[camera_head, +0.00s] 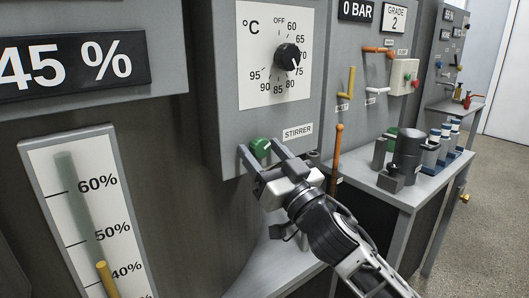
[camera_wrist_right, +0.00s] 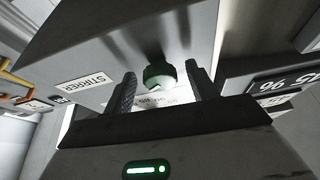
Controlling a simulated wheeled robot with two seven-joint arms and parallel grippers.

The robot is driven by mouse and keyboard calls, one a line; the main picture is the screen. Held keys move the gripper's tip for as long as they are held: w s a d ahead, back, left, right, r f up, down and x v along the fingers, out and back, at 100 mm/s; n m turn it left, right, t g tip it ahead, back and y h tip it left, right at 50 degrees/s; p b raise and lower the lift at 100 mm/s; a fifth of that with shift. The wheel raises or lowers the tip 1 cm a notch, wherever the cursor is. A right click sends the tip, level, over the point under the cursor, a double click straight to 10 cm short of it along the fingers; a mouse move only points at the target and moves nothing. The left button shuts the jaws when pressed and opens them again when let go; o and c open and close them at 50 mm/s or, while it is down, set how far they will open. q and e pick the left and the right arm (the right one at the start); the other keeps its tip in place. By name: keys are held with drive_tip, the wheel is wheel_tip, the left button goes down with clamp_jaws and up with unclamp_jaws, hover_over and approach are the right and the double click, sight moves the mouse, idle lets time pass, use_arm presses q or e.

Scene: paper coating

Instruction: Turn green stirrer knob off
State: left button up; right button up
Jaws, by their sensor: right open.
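The green stirrer knob (camera_head: 260,147) sits on the lower part of the grey panel, left of the STIRRER label (camera_head: 298,132). My right gripper (camera_head: 259,150) is open, with one finger on each side of the knob. In the right wrist view the knob (camera_wrist_right: 159,75) shows between the two dark fingers (camera_wrist_right: 160,88), with space visible on both sides. Whether the fingertips touch the panel cannot be told. My left gripper is not in view.
A black temperature dial (camera_head: 288,57) is above the knob. To the right are an orange handle (camera_head: 337,147), a yellow lever (camera_head: 350,80) and a grey bench (camera_head: 437,178) with dark equipment. A level gauge (camera_head: 90,215) stands at the lower left.

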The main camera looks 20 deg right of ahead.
drive_tip(key=c, duration=1)
